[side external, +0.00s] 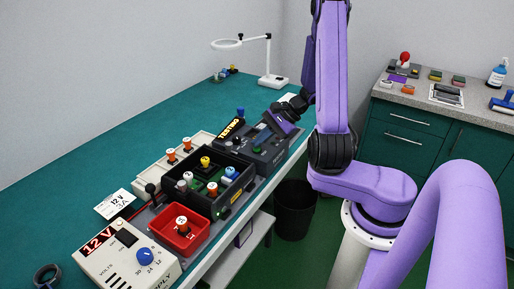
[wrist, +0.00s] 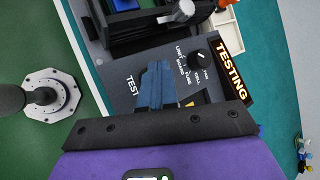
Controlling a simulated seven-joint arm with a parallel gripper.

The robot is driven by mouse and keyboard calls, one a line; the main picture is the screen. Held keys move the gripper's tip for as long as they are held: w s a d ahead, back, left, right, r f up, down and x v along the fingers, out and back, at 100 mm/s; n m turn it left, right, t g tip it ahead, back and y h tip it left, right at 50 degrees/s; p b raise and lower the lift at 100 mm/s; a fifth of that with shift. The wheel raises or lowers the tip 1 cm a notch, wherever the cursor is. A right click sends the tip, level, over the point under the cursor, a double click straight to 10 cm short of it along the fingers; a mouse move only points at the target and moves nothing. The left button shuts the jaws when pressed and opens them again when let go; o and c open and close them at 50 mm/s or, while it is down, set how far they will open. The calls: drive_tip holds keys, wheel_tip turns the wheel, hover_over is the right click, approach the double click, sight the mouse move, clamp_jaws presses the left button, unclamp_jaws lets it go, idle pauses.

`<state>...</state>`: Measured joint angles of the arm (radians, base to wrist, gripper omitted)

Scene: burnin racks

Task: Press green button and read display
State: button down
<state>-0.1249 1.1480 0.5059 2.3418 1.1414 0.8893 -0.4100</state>
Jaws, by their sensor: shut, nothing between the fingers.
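The tester (side external: 258,150) is a dark box on the green bench, also seen in the wrist view (wrist: 118,66). Its tilted display (wrist: 230,74) reads TESTING in amber letters; it also shows in the side view (side external: 231,130). A black selector knob (wrist: 197,60) sits among printed labels, including UNIT, BOARD, FUSE and CELL. My gripper (wrist: 156,66) is shut and empty, its blue-grey fingers over the panel beside the printed word TEST. I cannot see the green button; the fingers cover that part of the panel. Whether the fingertips touch the panel is unclear.
A black crate (side external: 238,194) with several coloured-top parts stands beside the tester. A red tray (side external: 183,247) and a power supply (side external: 116,270) reading 12 V stand nearer the camera. A magnifier lamp (side external: 271,80) stands behind. The left bench area (side external: 80,180) is clear.

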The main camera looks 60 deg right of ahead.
sight(260, 148)
drive_tip(key=shift+r, duration=0.75)
drive_tip(key=shift+r, duration=0.1)
drive_tip(key=shift+r, duration=2.4)
drive_tip(key=shift+a, duration=0.1)
